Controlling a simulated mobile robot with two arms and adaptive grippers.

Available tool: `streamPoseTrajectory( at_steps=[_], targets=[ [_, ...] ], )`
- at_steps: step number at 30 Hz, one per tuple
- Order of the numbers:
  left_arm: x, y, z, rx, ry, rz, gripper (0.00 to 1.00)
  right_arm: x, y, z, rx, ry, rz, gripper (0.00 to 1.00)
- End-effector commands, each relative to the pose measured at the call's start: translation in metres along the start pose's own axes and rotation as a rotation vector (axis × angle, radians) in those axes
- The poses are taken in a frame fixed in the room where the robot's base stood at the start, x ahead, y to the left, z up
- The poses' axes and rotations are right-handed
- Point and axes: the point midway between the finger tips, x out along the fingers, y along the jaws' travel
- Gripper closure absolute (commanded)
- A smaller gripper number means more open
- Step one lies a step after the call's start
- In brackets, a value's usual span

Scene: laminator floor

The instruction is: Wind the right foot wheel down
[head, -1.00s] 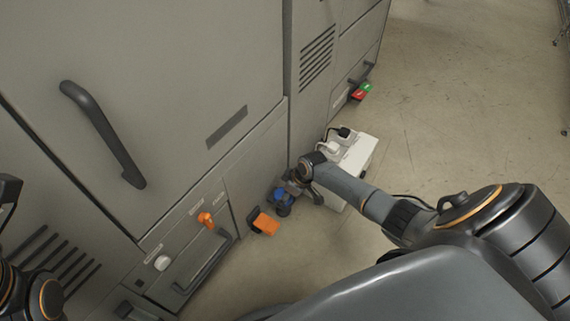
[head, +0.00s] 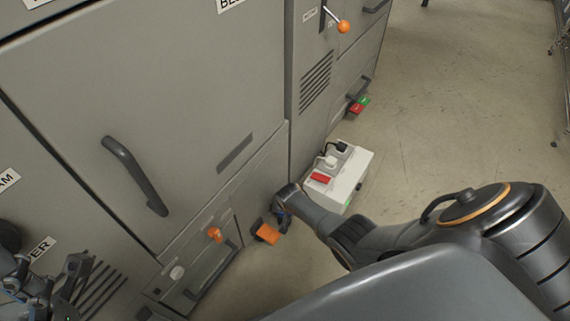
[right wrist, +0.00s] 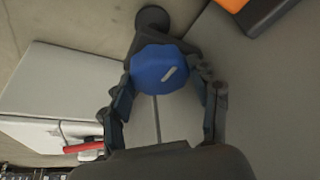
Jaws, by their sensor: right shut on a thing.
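The right foot wheel is a blue knob with a pale mark on its face (right wrist: 160,68), low at the machine's base by a dark round foot (right wrist: 152,18). In the right wrist view the two fingers of my right gripper (right wrist: 165,88) are shut on its sides. In the head view my right gripper (head: 282,212) is low by the machine, and my wrist hides most of the wheel. My left gripper (head: 76,278) is at the lower left, in front of the machine and away from the wheel; its fingertips are not clear.
An orange pedal (head: 267,235) is close beside the wheel, to the left. A white box (head: 341,180) with plugs and a red switch (head: 320,177) stands on the floor to the right. An orange knob (head: 214,235) is on the machine front. Open floor (head: 450,120) lies right.

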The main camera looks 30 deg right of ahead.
Motion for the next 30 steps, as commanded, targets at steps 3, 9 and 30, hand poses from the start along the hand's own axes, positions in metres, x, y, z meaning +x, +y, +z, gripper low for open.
streamPoseTrajectory(
  at_steps=[3,9,30],
  targets=[
    [-0.002,0.000,0.001,0.000,0.000,0.000,0.17,0.001,-0.004,0.000,0.101,0.000,0.036,0.71],
    [-0.008,0.000,0.002,0.000,-0.001,0.000,0.17,0.002,-0.004,0.000,0.250,0.001,0.099,0.71],
    [-0.017,0.000,0.004,0.000,0.001,0.001,0.17,0.001,-0.003,-0.002,0.466,0.001,0.188,0.71]
  ],
)
